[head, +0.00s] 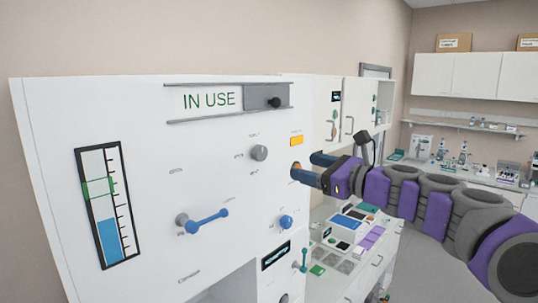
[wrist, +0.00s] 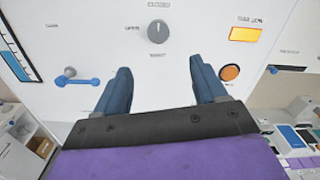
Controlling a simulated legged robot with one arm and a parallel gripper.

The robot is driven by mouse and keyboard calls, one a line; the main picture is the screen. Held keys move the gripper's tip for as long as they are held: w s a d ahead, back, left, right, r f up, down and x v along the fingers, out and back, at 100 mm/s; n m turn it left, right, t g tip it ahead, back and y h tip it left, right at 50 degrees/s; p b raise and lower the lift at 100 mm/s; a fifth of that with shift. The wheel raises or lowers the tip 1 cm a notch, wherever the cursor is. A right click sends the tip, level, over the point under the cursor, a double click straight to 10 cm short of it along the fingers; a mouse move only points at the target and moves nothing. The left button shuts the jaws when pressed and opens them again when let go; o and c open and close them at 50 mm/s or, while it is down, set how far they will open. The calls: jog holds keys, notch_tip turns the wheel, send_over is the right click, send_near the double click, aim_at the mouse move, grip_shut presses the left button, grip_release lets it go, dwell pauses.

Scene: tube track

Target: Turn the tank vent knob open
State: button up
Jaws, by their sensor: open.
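The white panel (head: 150,120) carries a round grey knob (head: 259,153) with small labels around it, too small to read surely in the head view. In the wrist view this knob (wrist: 158,31) sits above and between my fingertips, with a label at its left that seems to read OPEN. I take it for the tank vent knob. My gripper (head: 304,166) is open and empty, to the right of the knob in the head view. In the wrist view its two blue fingers (wrist: 160,68) point toward the panel, apart from the knob.
A blue lever (head: 207,220) and a blue knob (head: 286,222) stick out below. An orange button (wrist: 229,73) is near my right finger, under an amber lamp (wrist: 245,34). An IN USE slider (head: 228,98) and a level gauge (head: 108,205) are also on the panel.

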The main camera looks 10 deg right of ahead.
aim_at(263, 155)
jog(key=p+x, duration=0.1)
jog(key=x, duration=1.1)
jog(key=shift+w, duration=0.25)
jog(key=shift+w+a, duration=0.45)
jog(key=shift+a, duration=0.1)
jog(key=shift+c, duration=0.2)
jog(key=c, duration=1)
